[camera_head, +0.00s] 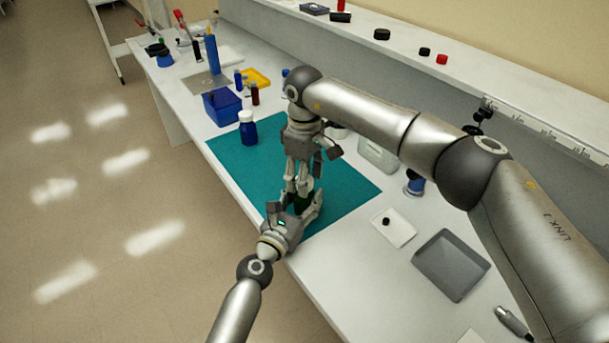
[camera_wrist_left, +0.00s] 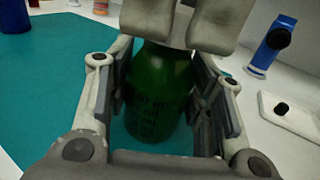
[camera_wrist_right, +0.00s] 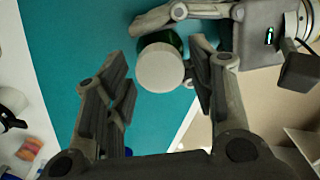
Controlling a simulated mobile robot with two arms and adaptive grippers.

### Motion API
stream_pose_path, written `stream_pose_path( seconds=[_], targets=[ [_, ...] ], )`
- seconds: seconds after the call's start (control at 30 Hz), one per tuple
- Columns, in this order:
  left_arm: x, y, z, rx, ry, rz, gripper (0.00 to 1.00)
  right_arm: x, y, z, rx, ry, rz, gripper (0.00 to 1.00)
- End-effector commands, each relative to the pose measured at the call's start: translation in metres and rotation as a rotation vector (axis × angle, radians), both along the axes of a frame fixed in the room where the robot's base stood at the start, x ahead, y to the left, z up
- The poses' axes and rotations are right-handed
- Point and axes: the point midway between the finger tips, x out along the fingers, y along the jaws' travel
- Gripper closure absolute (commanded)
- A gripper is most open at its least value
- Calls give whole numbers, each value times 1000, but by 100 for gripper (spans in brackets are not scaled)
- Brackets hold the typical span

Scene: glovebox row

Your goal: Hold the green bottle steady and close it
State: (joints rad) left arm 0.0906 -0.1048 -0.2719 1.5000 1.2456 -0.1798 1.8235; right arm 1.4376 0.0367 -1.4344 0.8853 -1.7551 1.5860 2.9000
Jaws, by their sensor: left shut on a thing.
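The green bottle (camera_wrist_left: 158,95) stands upright between the fingers of my left gripper (camera_head: 303,208), which is shut on its body over the teal mat (camera_head: 345,190). In the right wrist view a round white cap (camera_wrist_right: 160,68) shows on top of the bottle (camera_wrist_right: 172,38); whether it is seated cannot be told. My right gripper (camera_wrist_right: 162,58) points down from above, its fingers apart on either side of the cap with small gaps. In the left wrist view the right fingers hide the bottle's top. In the head view the grippers hide most of the bottle.
A blue bottle with a white cap (camera_head: 248,130) and a blue bin (camera_head: 222,107) stand at the mat's far left. A pale jug (camera_head: 377,156), a white dish (camera_head: 402,233) with a black cap, and a grey tray (camera_head: 450,292) lie right.

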Motion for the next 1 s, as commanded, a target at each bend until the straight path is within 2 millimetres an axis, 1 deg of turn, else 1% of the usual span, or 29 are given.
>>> stream_pose_path(
  seconds=[0.37, 0.47, 0.6, 0.7, 0.8, 0.97, 1.0],
  targets=[
    [0, 0, 0, 0, 1, 0, 100, 0, 0, 2, 0, -1, 1, 42],
    [0, 0, 0, 0, 1, 0, 100, 1, 0, 11, 1, -3, 1, 42],
    [0, 0, -1, 0, 1, 0, 100, 1, 0, 31, 0, -4, 2, 42],
    [0, 0, -1, 0, 1, 0, 100, 0, 0, 41, 0, -1, 2, 42],
    [0, 0, -1, 0, 1, 0, 100, 0, 0, 45, 0, 0, 2, 42],
    [0, 0, 0, 0, 1, 0, 100, 0, 0, 45, -1, 0, 2, 42],
    [0, 0, 0, 0, 1, 0, 100, 0, 0, 45, -1, 0, 2, 45]
  ],
)
